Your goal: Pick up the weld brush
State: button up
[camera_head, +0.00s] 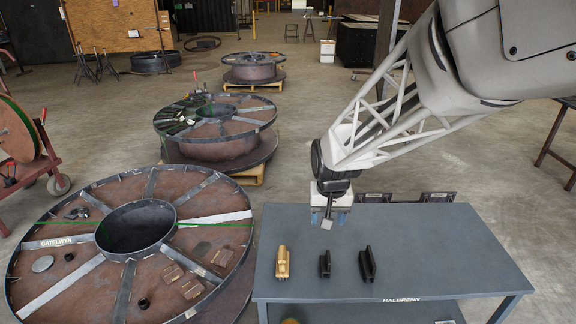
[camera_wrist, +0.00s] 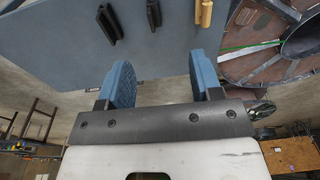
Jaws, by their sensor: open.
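Three small objects lie in a row on the grey table (camera_head: 440,250): a golden one (camera_head: 282,262) at left, a dark one (camera_head: 325,264) in the middle and another dark one (camera_head: 367,266) at right. I cannot tell which is the weld brush; no bristles show clearly. In the wrist view they stand at the top: the golden one (camera_wrist: 203,12) at right, the middle dark one (camera_wrist: 152,14) and the other dark one (camera_wrist: 108,22) at left. My gripper (camera_head: 328,214) is open and empty near the table's back edge, behind the row. Its blue fingers (camera_wrist: 164,78) stand apart.
A large steel reel (camera_head: 52,230) lies just left of the table, with loose parts on it. More reels (camera_head: 215,145) on pallets stand behind. The table's right half is clear. A lower shelf (camera_head: 370,313) shows beneath the tabletop.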

jog(key=w+a+f, duration=0.6)
jog(key=w+f, duration=0.2)
jog(key=f, duration=0.3)
jog(key=g, duration=0.1)
send_over(282, 252)
jog(key=f, duration=0.9)
jog(key=shift+s+d+f, duration=0.1)
jog(key=shift+d+f, duration=0.15)
jog(key=shift+d, duration=0.05)
jog(key=shift+a+f, duration=0.15)
jog(key=shift+f, duration=0.25)
jog(key=shift+f, duration=1.25)
jog(key=shift+a+f, duration=0.1)
jog(key=shift+f, duration=2.5)
